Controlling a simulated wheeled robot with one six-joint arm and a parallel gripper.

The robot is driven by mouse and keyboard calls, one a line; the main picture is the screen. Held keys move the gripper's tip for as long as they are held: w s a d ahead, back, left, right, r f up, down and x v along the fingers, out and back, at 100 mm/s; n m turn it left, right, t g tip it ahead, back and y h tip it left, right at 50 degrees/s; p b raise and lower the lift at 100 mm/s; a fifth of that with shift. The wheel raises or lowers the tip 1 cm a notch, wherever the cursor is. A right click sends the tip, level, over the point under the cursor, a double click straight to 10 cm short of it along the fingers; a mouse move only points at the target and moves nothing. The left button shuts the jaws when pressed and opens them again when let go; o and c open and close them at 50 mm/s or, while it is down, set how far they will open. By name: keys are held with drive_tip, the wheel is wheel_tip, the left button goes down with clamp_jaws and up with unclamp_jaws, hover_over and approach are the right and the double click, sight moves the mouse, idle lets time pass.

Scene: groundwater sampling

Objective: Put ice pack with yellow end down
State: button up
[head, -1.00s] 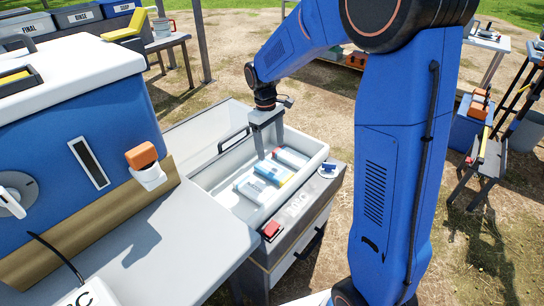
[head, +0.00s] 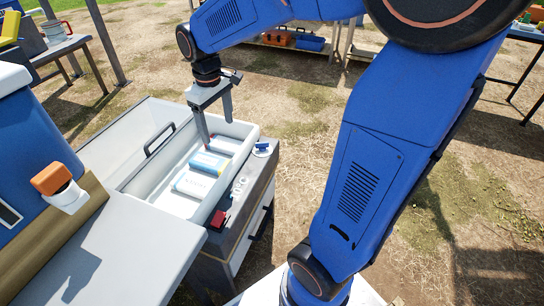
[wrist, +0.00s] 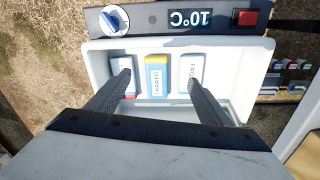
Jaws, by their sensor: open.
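The ice pack with the yellow end (wrist: 156,78) lies in the white open bin, in the middle of a row of three packs; its label reads THAWED in the wrist view. It also shows in the head view (head: 209,164). My gripper (wrist: 157,80) is open and empty, its fingers spread on either side of this pack in the wrist view. In the head view my gripper (head: 217,131) hangs over the bin, its tips near the packs' height; contact cannot be told. A pack labelled FROZEN (wrist: 191,72) lies on one side, and a red-ended pack (wrist: 123,84) on the other, partly hidden by a finger.
The bin's white walls (head: 252,136) rise around the packs. Its front panel (wrist: 180,22) carries a 10°C display, a blue knob (wrist: 114,19) and a red button (wrist: 245,18).

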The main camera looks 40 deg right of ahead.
drive_tip(key=s+d+r+m+t, duration=0.1)
drive_tip(key=s+d+m+t, duration=0.1)
drive_tip(key=s, duration=0.9)
drive_tip(key=s+d+r+m+t, duration=0.1)
drive_tip(key=s+d+m+t, duration=0.1)
drive_tip(key=s, duration=0.9)
drive_tip(key=shift+s+m, duration=0.15)
drive_tip(key=shift+m, duration=0.15)
drive_tip(key=shift+d, duration=0.1)
drive_tip(key=shift+c, duration=0.2)
